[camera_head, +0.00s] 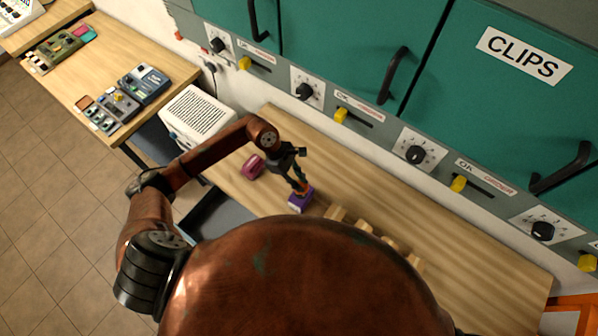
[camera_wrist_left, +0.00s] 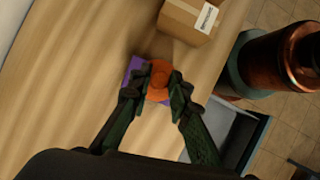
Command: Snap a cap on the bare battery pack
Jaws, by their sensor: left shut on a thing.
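A purple battery pack (camera_head: 298,205) stands on the wooden bench, under my left gripper (camera_head: 301,187). In the left wrist view the purple pack (camera_wrist_left: 134,72) shows beside and behind the fingers. My left gripper (camera_wrist_left: 160,88) is shut on an orange cap (camera_wrist_left: 160,73), which lies over the pack. I cannot tell whether the cap is seated on the pack or only touching it. A pink block (camera_head: 253,167), perhaps another pack, lies on the bench to the left. My right gripper is not in view.
Tan wooden or cardboard pieces (camera_head: 363,226) stand right of the pack, partly hidden by my body. A labelled cardboard box (camera_wrist_left: 188,16) shows in the wrist view. A white vented box (camera_head: 198,112) stands left. Green cabinets (camera_head: 340,45) line the back; the bench's right side is clear.

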